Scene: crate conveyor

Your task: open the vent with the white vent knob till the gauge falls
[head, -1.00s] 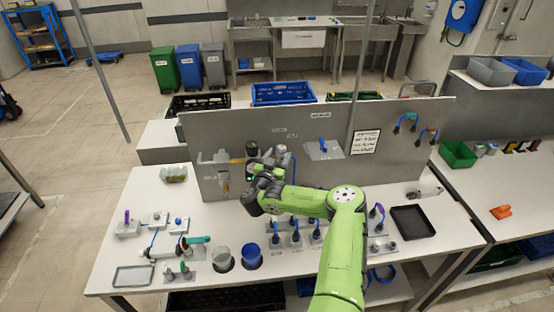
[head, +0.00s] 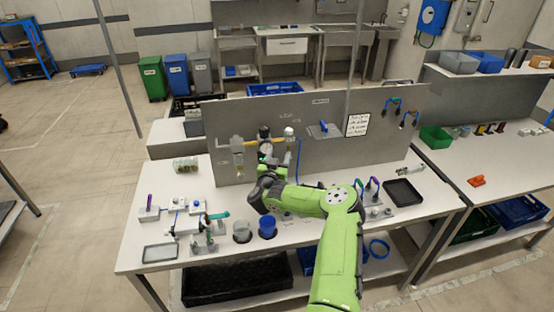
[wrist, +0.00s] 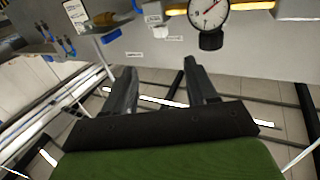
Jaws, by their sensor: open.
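The gauge (head: 264,132) is on the upright grey panel, and its round white dial with a red needle shows in the wrist view (wrist: 208,12). The white vent knob (head: 289,131) appears as a small white cap right of the gauge. A white fitting, perhaps this knob, shows near the top of the wrist view (wrist: 154,14). My gripper (wrist: 160,66) is open and empty, its two dark fingers apart and pointing toward the panel below these parts. In the head view my gripper (head: 268,172) is partly hidden by my own wrist. The dial reading is too small to tell.
A blue lever (head: 323,126) is on the panel to the right, beside a written notice (head: 357,125). Cups, including a blue cup (head: 267,227), and a black tray (head: 404,192) stand on the white bench.

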